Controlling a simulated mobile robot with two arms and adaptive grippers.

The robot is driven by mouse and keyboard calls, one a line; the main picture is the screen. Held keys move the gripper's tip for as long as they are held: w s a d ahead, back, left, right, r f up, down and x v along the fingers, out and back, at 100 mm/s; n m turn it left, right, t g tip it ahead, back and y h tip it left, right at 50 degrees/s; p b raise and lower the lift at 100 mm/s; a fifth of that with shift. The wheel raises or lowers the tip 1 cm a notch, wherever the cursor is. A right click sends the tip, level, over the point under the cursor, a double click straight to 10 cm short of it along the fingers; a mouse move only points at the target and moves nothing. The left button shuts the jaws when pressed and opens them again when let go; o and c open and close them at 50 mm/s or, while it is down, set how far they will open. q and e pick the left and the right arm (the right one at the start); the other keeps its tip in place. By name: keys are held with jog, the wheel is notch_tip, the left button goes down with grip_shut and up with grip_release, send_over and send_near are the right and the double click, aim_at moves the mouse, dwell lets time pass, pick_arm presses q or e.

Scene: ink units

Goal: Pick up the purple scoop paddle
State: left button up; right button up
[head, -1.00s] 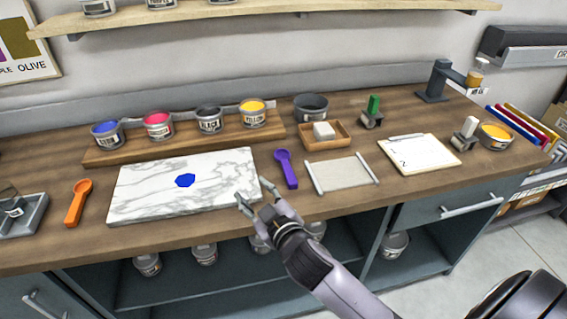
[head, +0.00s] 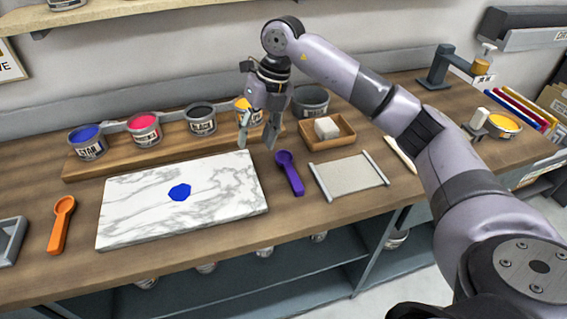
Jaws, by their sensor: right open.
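The purple scoop paddle (head: 289,172) lies on the wooden counter, between the marble slab (head: 135,199) and a grey mat with white rails. Its round bowl end points to the back and its handle to the front. My right gripper (head: 257,146) is open and empty, pointing down. In the picture its fingertips are just left of and above the bowl of the purple scoop, near the slab's back right corner. It appears raised above the counter and does not touch the scoop. My left gripper is not in view.
An orange scoop (head: 61,224) lies left of the slab, which bears a blue ink blob (head: 179,192). Open ink cans stand on a wooden riser (head: 110,161) behind. A wooden tray (head: 311,140) with a white block and the railed mat (head: 349,177) are close right of the purple scoop.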

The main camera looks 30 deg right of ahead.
jog(key=d+r+m+h, duration=0.2)
jog(key=d+r+h, duration=0.1)
jog(key=d, duration=0.6)
jog(key=p, duration=0.2)
send_over(290, 168)
jog(key=shift+g, duration=0.4)
notch_tip(290, 168, down, 11)
jog(key=shift+s+f, duration=0.1)
jog(key=shift+s, duration=0.05)
notch_tip(290, 168, down, 4)
jog(key=shift+a+f+p, duration=0.1)
jog(key=shift+f+p, duration=0.15)
jog(key=shift+p, duration=0.8)
jog(key=shift+f, duration=0.6)
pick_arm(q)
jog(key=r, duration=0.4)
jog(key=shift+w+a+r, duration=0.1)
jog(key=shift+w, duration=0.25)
pick_arm(e)
jog(key=shift+c, duration=0.6)
grip_shut()
